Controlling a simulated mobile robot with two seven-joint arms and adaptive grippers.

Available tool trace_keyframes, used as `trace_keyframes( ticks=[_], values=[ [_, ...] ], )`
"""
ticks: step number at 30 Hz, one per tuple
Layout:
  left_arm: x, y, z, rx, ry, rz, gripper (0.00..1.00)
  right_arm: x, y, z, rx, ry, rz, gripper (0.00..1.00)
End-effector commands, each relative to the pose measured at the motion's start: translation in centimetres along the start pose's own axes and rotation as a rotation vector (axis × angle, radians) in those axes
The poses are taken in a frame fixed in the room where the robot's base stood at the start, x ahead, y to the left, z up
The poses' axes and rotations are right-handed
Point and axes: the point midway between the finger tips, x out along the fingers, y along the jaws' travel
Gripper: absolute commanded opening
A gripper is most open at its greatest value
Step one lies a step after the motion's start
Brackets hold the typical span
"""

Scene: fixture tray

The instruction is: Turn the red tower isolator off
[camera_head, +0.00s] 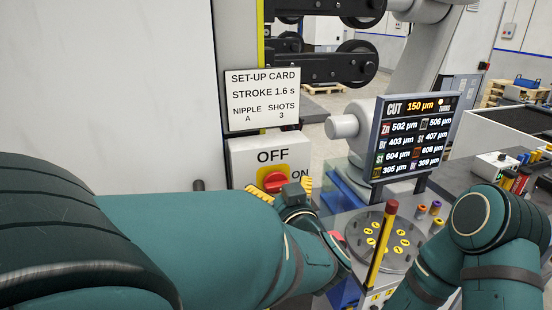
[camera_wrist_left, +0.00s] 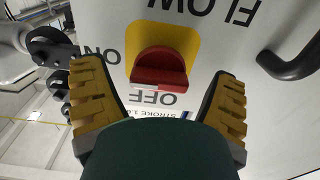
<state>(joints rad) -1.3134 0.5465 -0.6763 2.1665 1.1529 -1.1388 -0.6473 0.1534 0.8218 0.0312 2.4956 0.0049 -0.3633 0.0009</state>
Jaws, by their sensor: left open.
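The red isolator knob (camera_head: 272,181) sits on a yellow plate on a white panel, with OFF printed above it and ON to its right. In the left wrist view the picture is turned over: the knob (camera_wrist_left: 158,66) has its pale-marked edge beside the word OFF, and ON is at the left. My left gripper (camera_head: 280,187) is open, its yellow pads on either side of the knob. In the left wrist view the gripper (camera_wrist_left: 157,74) has a visible gap to the knob on both sides. My right arm shows at the right, but its gripper is out of view.
A set-up card (camera_head: 262,98) hangs above the panel. A screen (camera_head: 410,135) stands right of it. A dark handle (camera_wrist_left: 290,64) is beside the knob.

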Motion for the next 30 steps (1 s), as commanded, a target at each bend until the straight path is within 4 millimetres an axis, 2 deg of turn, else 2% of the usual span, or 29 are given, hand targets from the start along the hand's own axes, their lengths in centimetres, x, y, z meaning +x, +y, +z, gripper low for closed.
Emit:
trace_keyframes(
  ticks=[14, 20, 30],
  values=[
    [-0.37, 0.03, -0.02, 0.000, 0.000, 0.000, 0.87, 0.05, 0.03, 0.03, 0.000, 0.000, 0.000, 0.00],
    [-0.36, 0.03, -0.01, 0.000, 0.000, 0.000, 0.20, 0.05, 0.03, 0.03, 0.000, 0.000, 0.000, 0.00],
    [-0.34, 0.02, 0.07, -0.023, -0.001, 0.000, 0.18, 0.28, 0.11, 0.05, 0.000, 0.000, 0.000, 0.00]
  ],
)
